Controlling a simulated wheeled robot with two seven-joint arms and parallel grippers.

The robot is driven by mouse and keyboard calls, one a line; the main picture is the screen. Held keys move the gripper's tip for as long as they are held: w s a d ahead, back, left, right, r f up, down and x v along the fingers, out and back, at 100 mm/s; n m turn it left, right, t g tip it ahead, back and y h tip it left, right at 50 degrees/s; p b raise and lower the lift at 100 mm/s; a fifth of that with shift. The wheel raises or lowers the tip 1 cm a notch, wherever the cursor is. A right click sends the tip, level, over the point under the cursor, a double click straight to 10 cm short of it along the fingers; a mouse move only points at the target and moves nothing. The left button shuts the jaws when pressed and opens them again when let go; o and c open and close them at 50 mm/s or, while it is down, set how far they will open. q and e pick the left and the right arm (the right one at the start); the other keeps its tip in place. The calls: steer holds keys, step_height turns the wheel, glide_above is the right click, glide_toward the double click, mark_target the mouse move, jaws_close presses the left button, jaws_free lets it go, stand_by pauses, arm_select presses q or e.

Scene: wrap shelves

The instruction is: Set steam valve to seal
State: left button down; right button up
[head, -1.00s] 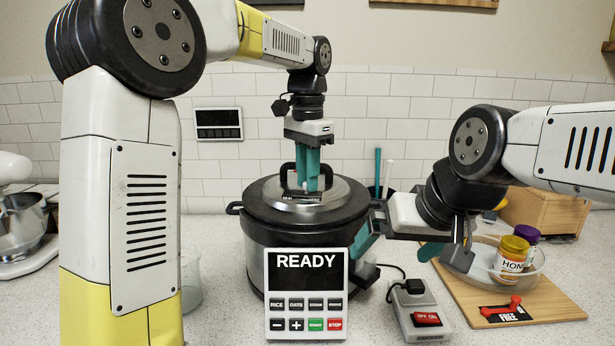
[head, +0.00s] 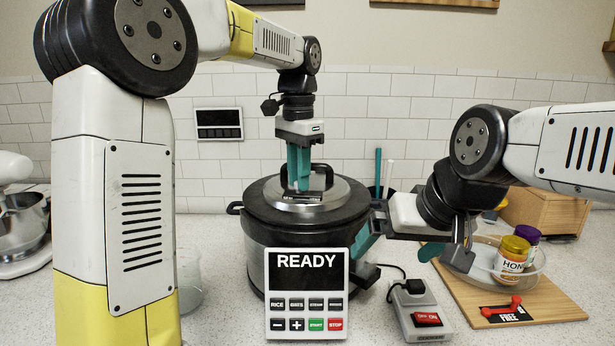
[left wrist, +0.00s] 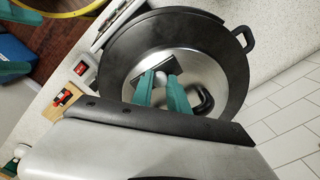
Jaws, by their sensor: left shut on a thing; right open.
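The cooker (head: 305,230) is a dark, round pot with a metal lid (head: 335,195) and a black arched lid handle (head: 325,172). The steam valve is a small pale knob on a dark plate on the lid, clearest in the left wrist view (left wrist: 161,79). My left gripper (head: 301,186) points down at the lid and is shut on the steam valve, its teal fingers on either side of the knob. The fingers partly hide the knob in the head view. My right gripper (head: 398,240) is open and empty at the cooker's right side. The front panel (head: 307,292) reads READY.
A power switch box (head: 420,312) stands right of the cooker. A wooden board (head: 555,305) holds a clear dish (head: 535,270) with jars and a red lever (head: 503,306) by a FREE label. A glass beaker (head: 189,280) stands left; a mixer (head: 20,225) is far left.

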arm_select(q)
steer(key=shift+w+a, duration=0.1)
steer(key=shift+a, duration=0.35)
steer(key=c, duration=1.3)
jaws_free()
steer(key=shift+r, duration=0.1)
step_height(320, 180, up, 7)
steer(key=shift+r, duration=0.3)
